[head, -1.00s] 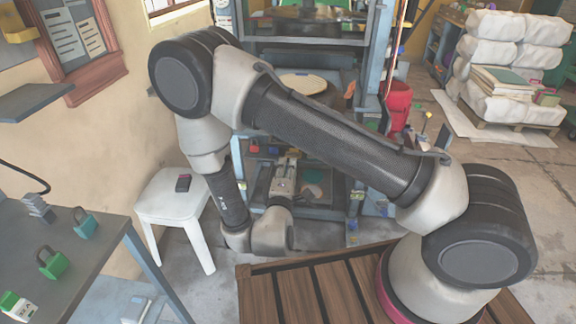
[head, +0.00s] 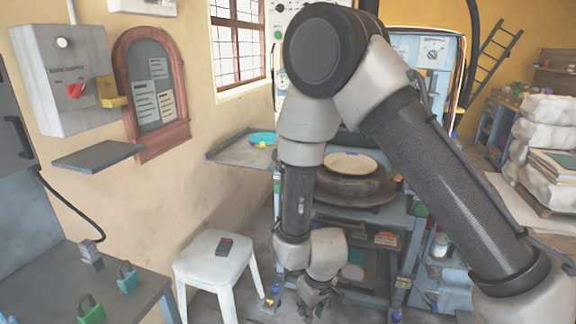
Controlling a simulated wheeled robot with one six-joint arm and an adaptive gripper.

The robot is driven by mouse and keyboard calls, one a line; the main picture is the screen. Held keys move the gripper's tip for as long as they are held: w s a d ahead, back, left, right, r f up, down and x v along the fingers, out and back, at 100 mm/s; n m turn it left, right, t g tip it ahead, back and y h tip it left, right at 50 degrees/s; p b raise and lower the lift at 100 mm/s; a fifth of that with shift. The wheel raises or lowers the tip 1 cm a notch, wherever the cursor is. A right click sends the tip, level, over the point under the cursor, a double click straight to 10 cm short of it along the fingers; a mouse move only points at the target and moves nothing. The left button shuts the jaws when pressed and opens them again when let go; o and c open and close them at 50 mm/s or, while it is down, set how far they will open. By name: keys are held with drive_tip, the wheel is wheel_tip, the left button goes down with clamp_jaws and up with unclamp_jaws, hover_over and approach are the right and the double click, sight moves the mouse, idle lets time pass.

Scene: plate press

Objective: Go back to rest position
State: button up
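My gripper (head: 317,297) hangs low in the middle of the head view, below the wrist. It is small, dark and partly hidden by my wrist, so I cannot tell whether its fingers are open or shut. No held object shows at it. Behind my arm stands the blue-grey press (head: 398,235), with a pale round disc (head: 350,163) on its dark round platen (head: 362,187). My arm covers part of the press.
A grey bench (head: 60,290) with padlocks (head: 128,278) is at lower left. A grey side shelf (head: 232,155) holds a teal dish (head: 262,139). White sacks (head: 548,125) are stacked at right.

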drive_tip(key=s+d+r+m+t, duration=0.1)
drive_tip(key=s+d+r+m, duration=0.1)
drive_tip(key=d+r, duration=0.8)
drive_tip(key=s+d+r+m+t, duration=0.1)
drive_tip(key=s+d+r, duration=0.3)
drive_tip(key=d+r, duration=0.6)
drive_tip(key=s+d+r+m, duration=0.4)
drive_tip(key=d+r, duration=0.6)
drive_tip(key=r, duration=0.9)
drive_tip(key=shift+d+t+h, duration=0.25)
drive_tip(key=shift+t+h, duration=0.15)
